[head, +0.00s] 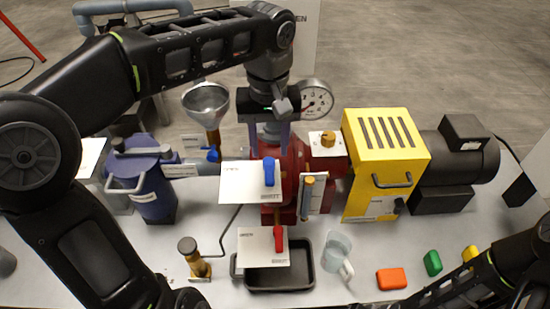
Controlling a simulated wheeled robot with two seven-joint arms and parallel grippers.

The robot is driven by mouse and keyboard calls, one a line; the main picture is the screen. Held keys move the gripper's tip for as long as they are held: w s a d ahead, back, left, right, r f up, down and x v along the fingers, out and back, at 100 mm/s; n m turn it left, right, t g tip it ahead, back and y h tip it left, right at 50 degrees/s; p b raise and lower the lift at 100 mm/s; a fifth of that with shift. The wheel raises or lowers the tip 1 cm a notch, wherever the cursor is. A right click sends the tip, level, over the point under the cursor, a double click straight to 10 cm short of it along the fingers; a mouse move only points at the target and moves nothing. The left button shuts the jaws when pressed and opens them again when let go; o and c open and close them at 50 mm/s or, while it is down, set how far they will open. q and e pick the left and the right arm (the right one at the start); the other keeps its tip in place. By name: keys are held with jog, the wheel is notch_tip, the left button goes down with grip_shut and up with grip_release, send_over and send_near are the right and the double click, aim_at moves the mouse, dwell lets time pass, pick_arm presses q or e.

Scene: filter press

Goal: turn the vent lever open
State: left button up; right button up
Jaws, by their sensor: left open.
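A blue lever (269,172) stands upright on a white labelled plate (240,186) at the front of the red press body (298,160). A red lever (278,240) stands on a lower white plate (262,252). Another blue handle (213,154) is on the pipe below the funnel. The label print is too small to tell which lever is the vent. My left gripper (268,146) points down in front of the press, above and behind the upper blue lever. It is open, its fingers apart, and no lever is visibly held. My right forearm enters at lower right; its gripper is not visible.
A pressure gauge (315,99) is close right of my left gripper. A funnel (206,104) and blue pot (152,187) are left. A yellow housing (384,160) is right. A black tray (300,262), clear cup (336,251) and orange block (391,279) are in front.

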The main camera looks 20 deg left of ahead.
aim_at(269, 174)
pick_arm(q)
jog(key=shift+s+r, duration=0.1)
jog(key=shift+s, duration=0.2)
jog(key=shift+w+f, duration=0.2)
jog(key=shift+f, duration=0.15)
notch_tip(269, 174, down, 7)
jog(key=shift+f+p, duration=0.1)
jog(key=shift+p, duration=0.25)
jog(key=shift+c, duration=0.5)
grip_shut()
